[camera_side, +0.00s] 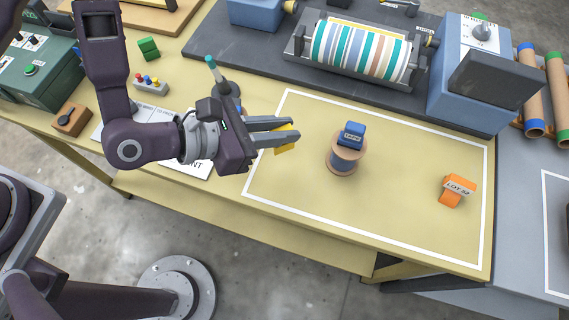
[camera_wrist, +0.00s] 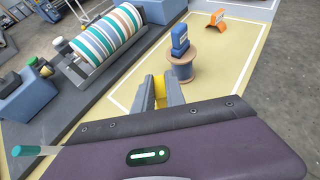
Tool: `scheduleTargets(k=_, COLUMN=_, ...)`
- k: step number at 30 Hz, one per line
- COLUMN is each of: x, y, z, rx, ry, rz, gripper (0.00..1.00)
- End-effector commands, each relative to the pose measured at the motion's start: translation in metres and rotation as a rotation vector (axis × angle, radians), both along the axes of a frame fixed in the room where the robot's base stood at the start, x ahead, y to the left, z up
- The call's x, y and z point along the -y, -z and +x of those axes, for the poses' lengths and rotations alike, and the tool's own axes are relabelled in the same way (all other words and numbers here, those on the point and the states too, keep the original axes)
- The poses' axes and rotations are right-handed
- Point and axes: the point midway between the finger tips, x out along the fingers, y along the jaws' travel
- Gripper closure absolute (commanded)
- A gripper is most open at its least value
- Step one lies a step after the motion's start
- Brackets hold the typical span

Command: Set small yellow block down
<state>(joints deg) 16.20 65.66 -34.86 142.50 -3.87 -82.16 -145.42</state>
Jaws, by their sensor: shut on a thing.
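The small yellow block (camera_side: 286,139) is held between the fingers of my gripper (camera_side: 288,136), above the left part of the white-outlined area on the yellow table (camera_side: 400,200). In the wrist view the yellow block (camera_wrist: 158,89) shows between the two grey fingers (camera_wrist: 161,92), partly hidden by them. My gripper is shut on it. How high the block is above the table is hard to tell.
A wooden spool (camera_side: 346,159) with a blue labelled block (camera_side: 351,134) on top stands right of my gripper. An orange block (camera_side: 457,190) marked LOT 52 lies farther right. The striped roller press (camera_side: 360,50) stands behind. The outlined area's front middle is clear.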

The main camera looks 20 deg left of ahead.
Motion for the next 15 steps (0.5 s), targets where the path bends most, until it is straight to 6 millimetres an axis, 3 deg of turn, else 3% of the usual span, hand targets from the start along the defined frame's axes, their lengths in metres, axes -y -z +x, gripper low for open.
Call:
scheduleTargets(k=4, x=-0.003, y=0.003, z=0.004, rx=-0.002, ry=-0.029, rz=0.001, gripper=1.0)
scheduleTargets(k=15, x=-0.003, y=0.052, z=0.003, rx=-0.003, ry=-0.027, rz=0.0, gripper=1.0)
